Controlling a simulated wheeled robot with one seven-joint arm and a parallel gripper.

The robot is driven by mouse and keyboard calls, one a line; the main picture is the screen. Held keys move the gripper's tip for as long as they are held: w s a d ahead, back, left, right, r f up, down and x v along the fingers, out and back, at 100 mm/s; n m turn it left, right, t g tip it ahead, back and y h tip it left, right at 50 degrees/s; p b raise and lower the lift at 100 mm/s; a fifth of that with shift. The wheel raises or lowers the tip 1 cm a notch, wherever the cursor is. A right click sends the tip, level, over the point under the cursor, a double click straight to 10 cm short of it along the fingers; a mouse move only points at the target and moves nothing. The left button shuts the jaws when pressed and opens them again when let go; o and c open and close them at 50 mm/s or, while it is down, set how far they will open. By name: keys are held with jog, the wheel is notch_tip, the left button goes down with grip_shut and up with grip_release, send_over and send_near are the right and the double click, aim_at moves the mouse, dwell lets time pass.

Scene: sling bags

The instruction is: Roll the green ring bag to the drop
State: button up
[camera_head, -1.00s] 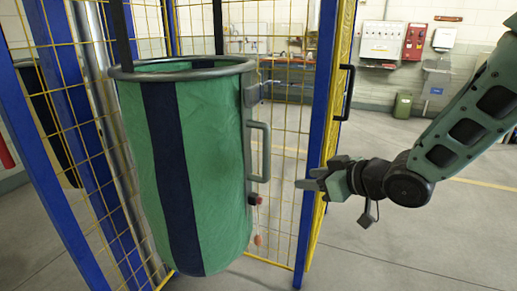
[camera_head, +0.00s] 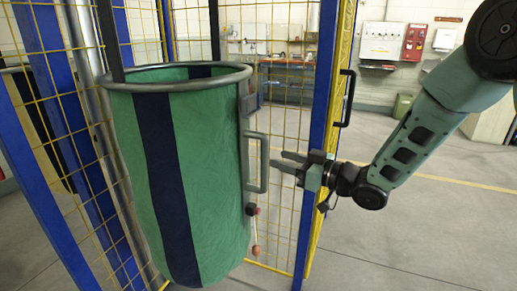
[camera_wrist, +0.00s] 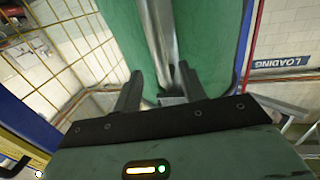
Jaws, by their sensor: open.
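The green ring bag (camera_head: 215,180) hangs upright from dark straps, with a grey metal ring at its mouth and a navy stripe down its side. A grey bar handle (camera_head: 263,165) is on its right side. My gripper (camera_head: 278,159) is open and empty, its fingertips just right of the handle and pointing left at it. In the wrist view, green fabric (camera_wrist: 110,12) fills the space ahead, and a grey bar (camera_wrist: 160,35) appears between the open fingers (camera_wrist: 159,72). I cannot tell whether the fingers reach around it. No drop place is identifiable.
A blue-post frame (camera_head: 318,120) with yellow mesh (camera_head: 285,110) stands close behind and beside the bag. A black pull handle (camera_head: 347,97) is on its right panel, near my gripper. A red-ended cord (camera_head: 256,249) hangs beside the bag. The right floor is clear.

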jog(key=p+x, duration=0.1)
jog(key=x, duration=0.7)
jog(key=shift+a, duration=0.2)
jog(key=shift+w, duration=0.1)
grip_shut()
